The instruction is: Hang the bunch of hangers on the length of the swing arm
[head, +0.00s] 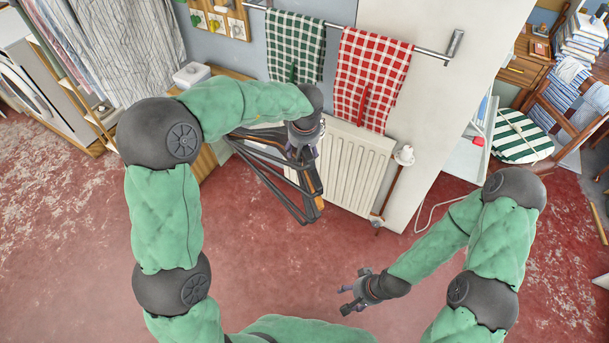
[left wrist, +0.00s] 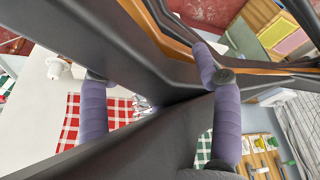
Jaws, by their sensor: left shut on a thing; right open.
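The bunch of hangers (head: 282,178), dark with some orange-brown parts, hangs from my left gripper (head: 304,140) in front of the white radiator. In the left wrist view the dark hanger bars (left wrist: 130,55) run large and close between the purple fingers of my left gripper (left wrist: 160,108). It is shut on them. My right gripper (head: 352,292) is open and empty, low over the red floor. A chrome rail (head: 385,40) on the wall carries a green and a red checked towel. I cannot tell whether this rail is the swing arm.
The green checked towel (head: 294,45) and red checked towel (head: 370,78) hang above the radiator (head: 352,170). A wooden bench (head: 228,92) stands behind my left arm. A striped garment (head: 125,45) hangs at the upper left. The red floor (head: 300,270) is clear in front.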

